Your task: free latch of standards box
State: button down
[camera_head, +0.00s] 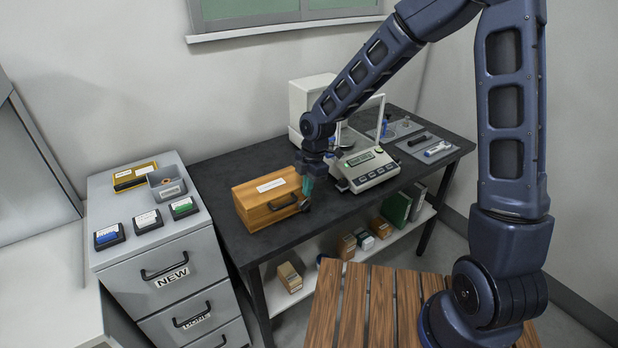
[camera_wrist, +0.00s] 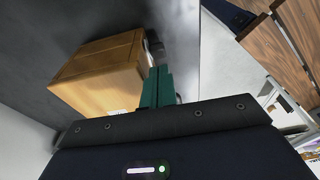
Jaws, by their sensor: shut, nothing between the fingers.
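The standards box (camera_head: 262,212) is a closed wooden box with a white label on its lid and a dark handle (camera_head: 283,204) on its front. It stands on the dark table. A small dark fitting (camera_head: 305,206), perhaps the latch, shows at its right front corner, just under my fingers. My gripper (camera_head: 308,187) has teal fingers, shut and empty, pointing down at that corner. In the wrist view the fingers (camera_wrist: 158,86) overlap the edge of the box (camera_wrist: 100,72). I cannot tell whether they touch it or how the latch is set.
A balance (camera_head: 368,171) stands right of the box, close to my gripper. A grey drawer cabinet (camera_head: 165,240) with small cases on top is at the left. The dark table (camera_head: 240,165) is clear behind the box. A slatted wooden surface (camera_head: 365,310) lies in front.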

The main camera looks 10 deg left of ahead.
aim_at(308, 203)
jog(key=shift+s+a+f, duration=0.1)
jog(key=shift+f, duration=0.75)
jog(key=shift+s+a+f, duration=0.1)
jog(key=shift+f, duration=0.7)
jog(key=shift+w+d+f, duration=0.1)
jog(key=shift+d, duration=0.05)
jog(key=shift+w+d+f+g+y, duration=0.3)
jog(key=shift+g+y, duration=0.3)
jog(key=shift+d+g+y, duration=0.1)
jog(key=shift+g+y, duration=0.2)
jog(key=shift+w, duration=0.1)
jog(key=shift+d+f, duration=0.1)
